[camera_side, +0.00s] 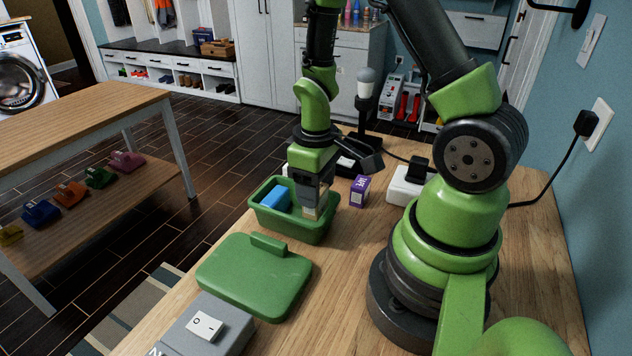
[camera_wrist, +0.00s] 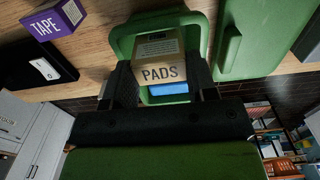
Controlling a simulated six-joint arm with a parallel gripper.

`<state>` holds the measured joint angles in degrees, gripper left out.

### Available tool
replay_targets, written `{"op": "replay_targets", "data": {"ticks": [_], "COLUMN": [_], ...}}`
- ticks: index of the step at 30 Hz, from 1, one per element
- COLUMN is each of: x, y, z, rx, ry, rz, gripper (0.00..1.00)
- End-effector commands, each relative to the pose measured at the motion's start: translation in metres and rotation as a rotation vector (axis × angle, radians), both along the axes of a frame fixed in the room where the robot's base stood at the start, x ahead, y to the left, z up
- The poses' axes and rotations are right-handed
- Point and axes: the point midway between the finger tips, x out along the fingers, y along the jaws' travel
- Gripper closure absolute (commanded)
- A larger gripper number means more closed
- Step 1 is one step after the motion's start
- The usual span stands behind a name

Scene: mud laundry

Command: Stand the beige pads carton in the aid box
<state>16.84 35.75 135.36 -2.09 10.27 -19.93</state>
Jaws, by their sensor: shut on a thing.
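The beige pads carton (camera_wrist: 160,66) is between the fingers of my gripper (camera_wrist: 160,85), which is shut on it. In the side view my gripper (camera_side: 316,207) points down into the right part of the green aid box (camera_side: 288,229), and only a small beige piece of the carton (camera_side: 310,213) shows between the fingers. The carton is inside or just over the box opening; I cannot tell whether it touches the floor. A blue item (camera_side: 276,198) lies in the left part of the box. The box also shows in the wrist view (camera_wrist: 122,45) around the carton.
The green lid (camera_side: 254,277) lies on the table in front of the box. A purple tape carton (camera_side: 360,190) stands to the right of the box. A grey switch box (camera_side: 205,328) is at the front, and a white box with a black top (camera_side: 405,188) is further right.

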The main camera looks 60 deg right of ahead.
Motion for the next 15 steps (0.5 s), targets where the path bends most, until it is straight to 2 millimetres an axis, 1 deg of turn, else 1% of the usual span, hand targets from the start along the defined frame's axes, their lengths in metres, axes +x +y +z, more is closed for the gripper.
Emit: {"op": "replay_targets", "data": {"ticks": [15], "x": [0.000], "y": [0.000], "z": [-0.016], "rx": [0.001], "ry": [0.002], "rz": [-0.001], "gripper": [0.62]}}
